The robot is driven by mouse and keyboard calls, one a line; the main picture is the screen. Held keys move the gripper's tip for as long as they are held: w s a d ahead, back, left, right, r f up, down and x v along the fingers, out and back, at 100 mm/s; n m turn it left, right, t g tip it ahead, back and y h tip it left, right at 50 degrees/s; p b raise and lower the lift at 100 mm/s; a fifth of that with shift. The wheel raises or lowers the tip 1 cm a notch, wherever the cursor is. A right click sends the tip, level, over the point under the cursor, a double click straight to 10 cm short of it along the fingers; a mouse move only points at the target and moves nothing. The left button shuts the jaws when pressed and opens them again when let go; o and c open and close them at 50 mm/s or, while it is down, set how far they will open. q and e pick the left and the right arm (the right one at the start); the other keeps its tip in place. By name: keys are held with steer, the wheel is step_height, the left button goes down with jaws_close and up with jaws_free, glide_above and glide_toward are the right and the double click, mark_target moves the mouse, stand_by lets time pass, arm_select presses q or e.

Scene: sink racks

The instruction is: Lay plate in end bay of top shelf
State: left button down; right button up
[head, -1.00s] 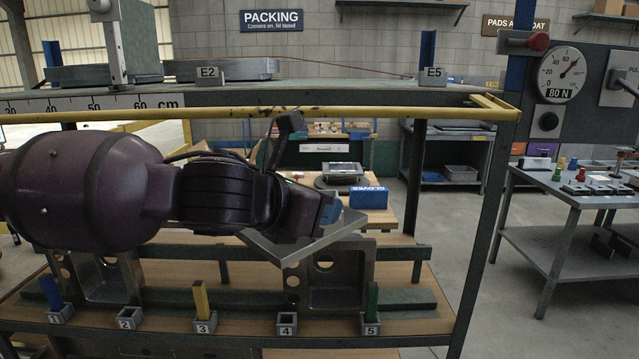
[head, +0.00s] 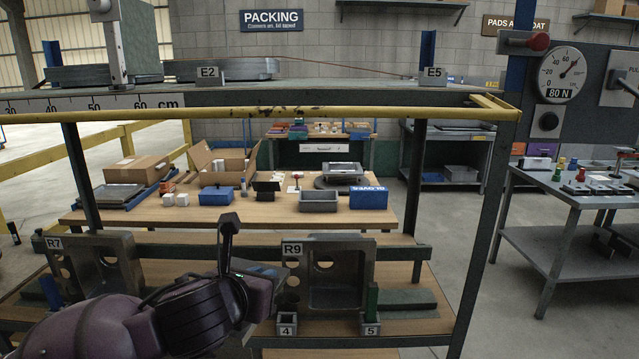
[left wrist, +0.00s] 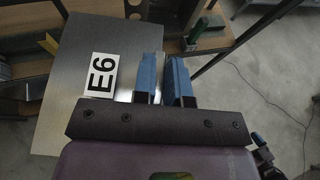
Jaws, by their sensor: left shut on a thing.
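A flat grey plate with a white E6 label (left wrist: 70,70) fills the left of the left wrist view. My left gripper (left wrist: 164,72) is shut on its edge with blue fingers. In the head view my left gripper (head: 270,282) is low, in front of the lower rack, well below the top shelf (head: 330,92); there the plate is mostly hidden by my arm. The top shelf carries an E2 tag (head: 208,75) at left and an E5 tag (head: 432,75) towards its right end. The surface near E5 looks bare.
A yellow rail (head: 330,113) runs along the shelf front. Grey plates (head: 220,68) lie at the shelf's left, beside an upright metal post (head: 116,40). A blue post (head: 428,52) stands near E5. Metal sink-like panels R7 (head: 95,265) and R9 (head: 345,270) stand on the lower rack.

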arm_select(q)
steer(key=s+a+f+n+y, duration=0.1)
steer(key=s+a+f+y, duration=0.1)
steer(key=a+f, duration=0.3)
steer(key=s+a+f+n+y, duration=0.2)
steer(key=s+a+f, duration=0.1)
steer(key=a+f, duration=0.3)
step_height(320, 180, down, 2)
steer(key=shift+s+a+f+n+t, duration=0.15)
steer(key=shift+s+a+n+t, duration=0.15)
steer(key=shift+t, duration=0.1)
